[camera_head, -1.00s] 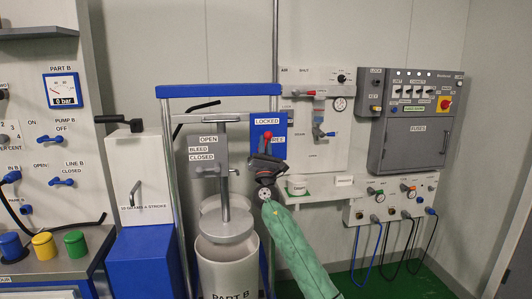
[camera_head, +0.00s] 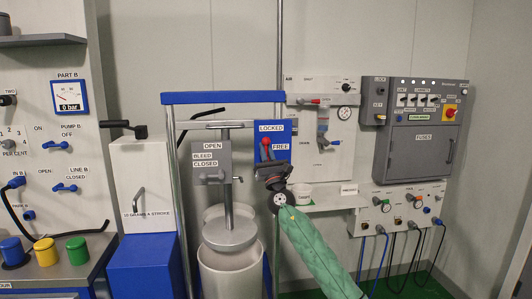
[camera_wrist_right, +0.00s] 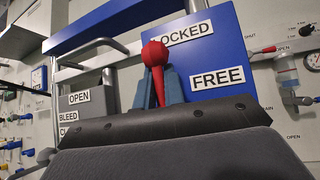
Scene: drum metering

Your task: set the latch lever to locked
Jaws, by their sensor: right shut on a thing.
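The latch lever (camera_head: 266,144) is red with a round knob and stands on a blue plate (camera_head: 284,156) labelled LOCKED above and FREE to the right. It points nearly straight up in the right wrist view (camera_wrist_right: 155,58), left of the FREE label and overlapping the left edge of the LOCKED label. My right gripper (camera_head: 267,164) comes from below and is shut on the lever, with blue-grey fingers (camera_wrist_right: 158,88) on either side of it. The lever's lower end and pivot are hidden behind the gripper. My left gripper is not in view.
A drum (camera_head: 228,270) with a plunger stands left of my right arm, inside a frame with a blue crossbar (camera_head: 222,98). An OPEN/BLEED/CLOSED box (camera_head: 211,162) sits left of the plate.

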